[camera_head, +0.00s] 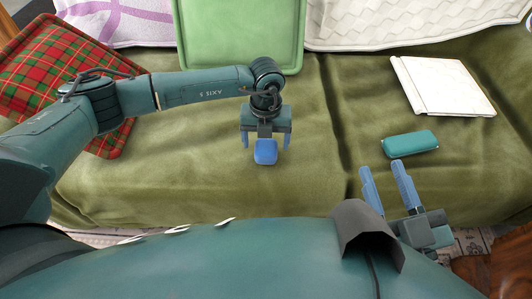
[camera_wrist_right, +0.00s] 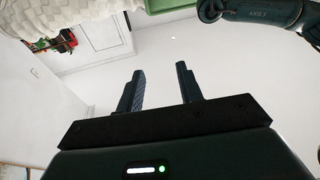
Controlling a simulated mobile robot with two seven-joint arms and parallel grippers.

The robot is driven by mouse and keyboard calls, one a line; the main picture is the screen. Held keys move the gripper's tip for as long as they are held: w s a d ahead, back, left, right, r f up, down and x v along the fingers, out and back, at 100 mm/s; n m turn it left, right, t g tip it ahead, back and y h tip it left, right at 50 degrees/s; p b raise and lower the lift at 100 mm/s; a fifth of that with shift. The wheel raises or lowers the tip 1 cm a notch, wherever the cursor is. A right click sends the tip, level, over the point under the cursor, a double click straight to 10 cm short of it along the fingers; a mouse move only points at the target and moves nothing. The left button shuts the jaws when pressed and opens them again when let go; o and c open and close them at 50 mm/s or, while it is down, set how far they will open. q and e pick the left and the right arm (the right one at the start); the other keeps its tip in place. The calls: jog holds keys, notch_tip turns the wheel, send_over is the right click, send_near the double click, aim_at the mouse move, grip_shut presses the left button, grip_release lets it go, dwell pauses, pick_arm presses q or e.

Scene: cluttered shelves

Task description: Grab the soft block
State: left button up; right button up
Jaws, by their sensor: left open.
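A small blue soft block (camera_head: 265,153) lies on the green couch seat, near the middle of the head view. My left gripper (camera_head: 266,144) is over it, open, with one finger to each side of the block. I cannot tell how far above the seat the fingertips are. My right gripper (camera_head: 386,176) is open and empty at the front edge of the seat, to the right of the block. Its two parted fingers also show in the right wrist view (camera_wrist_right: 159,76), with nothing between them.
A teal case (camera_head: 410,144) and a white book-like item (camera_head: 441,86) lie on the couch (camera_head: 200,185) at the right. A red plaid cushion (camera_head: 45,60) is at the left. The seat around the block is clear.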

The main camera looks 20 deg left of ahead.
pick_arm(q)
notch_tip(320, 180, down, 2)
jog(key=shift+f, duration=0.1)
jog(key=shift+f+b, duration=0.3)
jog(key=c, duration=0.4)
jog(key=shift+r, duration=0.1)
jog(key=c, duration=0.7)
pick_arm(e)
jog(key=shift+a+r, duration=0.1)
jog(key=shift+a, duration=0.05)
